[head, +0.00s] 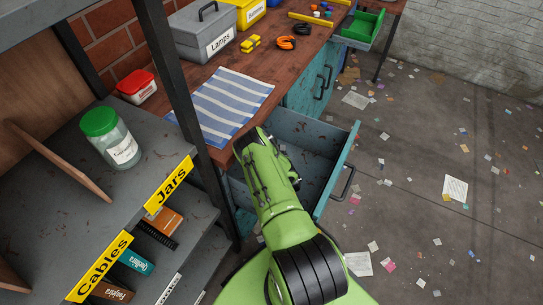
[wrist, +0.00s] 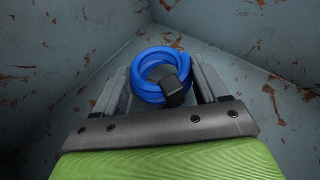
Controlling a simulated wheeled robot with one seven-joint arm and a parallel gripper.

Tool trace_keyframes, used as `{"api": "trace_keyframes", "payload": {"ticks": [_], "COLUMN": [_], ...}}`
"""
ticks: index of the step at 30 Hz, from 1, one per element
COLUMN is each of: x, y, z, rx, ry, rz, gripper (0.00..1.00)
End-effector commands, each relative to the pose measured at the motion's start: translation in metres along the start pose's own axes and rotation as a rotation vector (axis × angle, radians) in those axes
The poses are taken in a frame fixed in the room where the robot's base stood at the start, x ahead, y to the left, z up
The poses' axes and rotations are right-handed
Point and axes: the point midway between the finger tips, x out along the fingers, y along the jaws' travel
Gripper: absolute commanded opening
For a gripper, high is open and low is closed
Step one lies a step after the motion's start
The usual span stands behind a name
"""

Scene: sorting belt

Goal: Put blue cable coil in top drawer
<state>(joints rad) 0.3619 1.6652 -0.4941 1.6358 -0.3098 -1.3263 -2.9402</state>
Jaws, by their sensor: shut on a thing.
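The blue cable coil (wrist: 142,74) sits between the two fingers of my gripper (wrist: 163,80) in the wrist view, with a dark plug or clasp on its front. My gripper is shut on the coil. The grey, rust-flecked walls of the open top drawer (wrist: 250,75) surround it, with a corner just beyond the coil. I cannot tell whether the coil touches the drawer floor. In the head view the open drawer (head: 340,172) sticks out from the teal workbench, and my green arm reaches over it. The arm hides the coil and the fingers there.
A grey shelf (head: 60,190) with a glass jar (head: 121,151) and yellow labels stands at the left, its post close to my arm. The bench holds a striped cloth (head: 222,103), a Lamps box (head: 201,38) and orange coils (head: 286,43). The littered floor at right is open.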

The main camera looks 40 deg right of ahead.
Motion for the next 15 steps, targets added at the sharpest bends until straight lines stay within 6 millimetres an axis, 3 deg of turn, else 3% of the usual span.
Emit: {"api": "trace_keyframes", "payload": {"ticks": [14,15], "x": [0.004,0.004], "y": [0.000,0.000], "z": [-0.011,-0.011], "rx": [0.000,0.001], "ry": [0.000,0.001], "rz": [0.000,0.000], "gripper": [0.38,0.77]}}
